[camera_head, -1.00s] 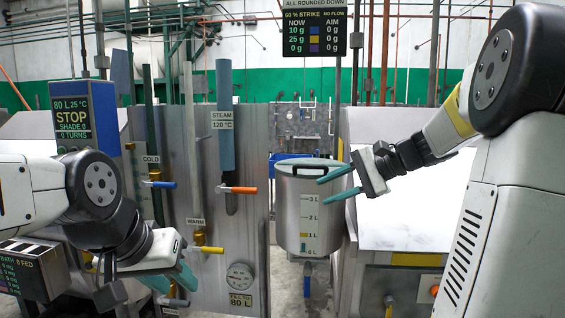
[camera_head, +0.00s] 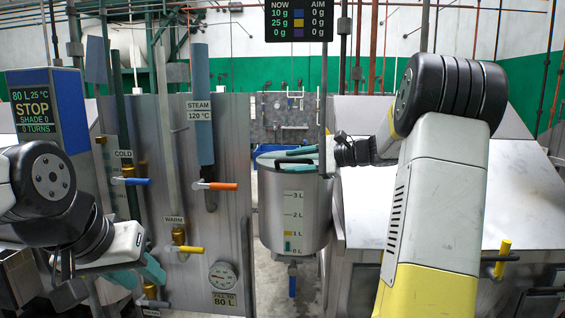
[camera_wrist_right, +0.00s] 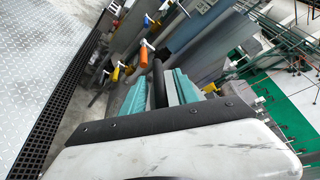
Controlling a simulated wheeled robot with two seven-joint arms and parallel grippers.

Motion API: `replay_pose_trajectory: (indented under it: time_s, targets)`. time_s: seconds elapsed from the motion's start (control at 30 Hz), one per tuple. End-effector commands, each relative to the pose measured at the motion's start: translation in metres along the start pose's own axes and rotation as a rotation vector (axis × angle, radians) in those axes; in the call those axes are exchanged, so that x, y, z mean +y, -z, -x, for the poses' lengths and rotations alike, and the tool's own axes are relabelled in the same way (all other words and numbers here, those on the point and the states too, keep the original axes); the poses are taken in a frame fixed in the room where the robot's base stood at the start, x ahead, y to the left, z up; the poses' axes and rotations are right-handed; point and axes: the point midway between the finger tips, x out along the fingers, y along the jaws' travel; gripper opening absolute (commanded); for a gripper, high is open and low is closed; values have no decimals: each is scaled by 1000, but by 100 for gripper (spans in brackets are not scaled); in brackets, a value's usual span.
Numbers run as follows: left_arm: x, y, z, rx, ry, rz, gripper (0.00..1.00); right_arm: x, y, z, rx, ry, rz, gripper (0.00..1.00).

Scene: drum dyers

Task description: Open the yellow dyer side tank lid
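The steel side tank (camera_head: 292,222), marked 0 to 3 L, stands upright between the grey panel and the right-hand machine. Its flat lid (camera_head: 265,163) looks shut, partly covered by my right gripper. My right gripper (camera_head: 298,156) is at the lid top, its teal fingers apart. In the right wrist view, a black bar (camera_wrist_right: 158,82), seemingly the lid handle, lies between the fingers of this gripper (camera_wrist_right: 157,90). Whether they touch it is unclear. My left gripper (camera_head: 138,274) hangs low at the left, fingers apart and empty, in front of the panel.
The grey panel (camera_head: 232,150) carries a blue COLD lever (camera_head: 136,181), an orange STEAM lever (camera_head: 220,186), a yellow WARM lever (camera_head: 188,249) and a gauge (camera_head: 223,276). The right machine's broad steel top (camera_head: 520,200) is clear. A yellow handle (camera_head: 503,258) sticks up at right.

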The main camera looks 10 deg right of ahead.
Motion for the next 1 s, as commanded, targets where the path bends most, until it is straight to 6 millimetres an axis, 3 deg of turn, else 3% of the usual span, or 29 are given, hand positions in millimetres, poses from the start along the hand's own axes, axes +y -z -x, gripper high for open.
replay_pose_trajectory:
  time_s: [0.3,0.5,1.0]
  targets:
    - [0,0,0,0,0,0,36,0,-1,-4,-1,0,1,36]
    - [0,0,0,0,0,0,36,0,-1,-4,-1,-1,1,0]
    - [0,0,0,0,0,0,36,0,-1,-4,0,-1,1,0]
